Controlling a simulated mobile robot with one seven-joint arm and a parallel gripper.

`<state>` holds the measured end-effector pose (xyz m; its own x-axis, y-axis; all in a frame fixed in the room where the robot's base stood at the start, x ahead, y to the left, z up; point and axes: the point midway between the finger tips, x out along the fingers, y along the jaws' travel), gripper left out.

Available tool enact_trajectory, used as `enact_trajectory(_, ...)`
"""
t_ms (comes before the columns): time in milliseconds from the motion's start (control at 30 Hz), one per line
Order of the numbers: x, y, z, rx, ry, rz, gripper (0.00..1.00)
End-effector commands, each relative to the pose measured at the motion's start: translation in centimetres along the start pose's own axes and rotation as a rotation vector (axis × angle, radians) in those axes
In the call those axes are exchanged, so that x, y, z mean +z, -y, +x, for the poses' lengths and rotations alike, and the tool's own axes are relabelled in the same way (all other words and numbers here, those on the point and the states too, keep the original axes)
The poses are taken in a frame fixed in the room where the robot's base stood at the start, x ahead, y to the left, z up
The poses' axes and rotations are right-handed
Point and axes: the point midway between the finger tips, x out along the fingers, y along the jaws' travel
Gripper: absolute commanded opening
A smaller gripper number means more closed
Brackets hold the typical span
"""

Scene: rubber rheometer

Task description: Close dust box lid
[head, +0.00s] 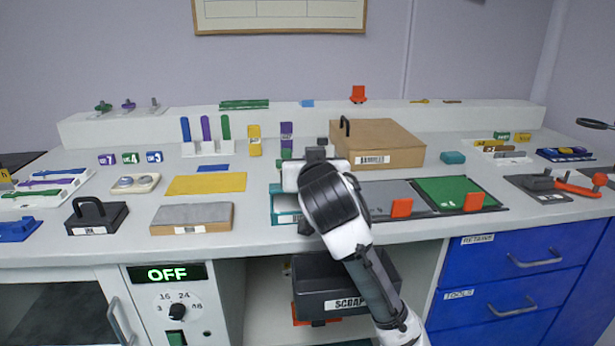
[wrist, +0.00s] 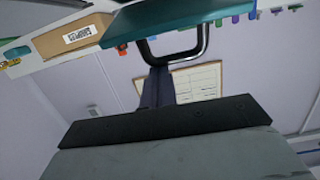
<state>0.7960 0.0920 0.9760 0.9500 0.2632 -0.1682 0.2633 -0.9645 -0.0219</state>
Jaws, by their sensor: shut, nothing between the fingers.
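No label reading dust box can be made out. A teal box-like thing (head: 284,207) with a pale label stands at the middle front of the bench, partly hidden behind my arm. In the wrist view a teal panel (wrist: 168,22) crosses the top, with a black loop handle (wrist: 200,45) beside it. My gripper (wrist: 157,88) is shut and empty, with its fingers pointing toward the handle; contact cannot be told. In the head view my wrist hides most of the fingers and the teal thing's right part. Whether its lid is open or shut is unclear.
A brown box (head: 388,137) with a black handle stands behind, right of my arm. Grey and green mats (head: 455,192) with orange tabs lie to the right. A grey slab (head: 192,218) lies left. A black SCRAP bin (head: 345,285) sits below the bench edge.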

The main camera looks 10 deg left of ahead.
Motion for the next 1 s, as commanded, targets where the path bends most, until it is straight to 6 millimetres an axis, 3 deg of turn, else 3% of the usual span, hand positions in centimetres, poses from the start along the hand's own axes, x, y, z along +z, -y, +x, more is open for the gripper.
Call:
enact_trajectory(33,1.6,0.1,-0.1,-0.004,-0.038,0.004,0.0)
enact_trajectory(300,3.1,0.0,-1.3,-0.007,-0.217,0.005,0.0)
enact_trajectory(1000,3.7,-0.1,-2.0,-0.009,-0.34,0.003,0.0)
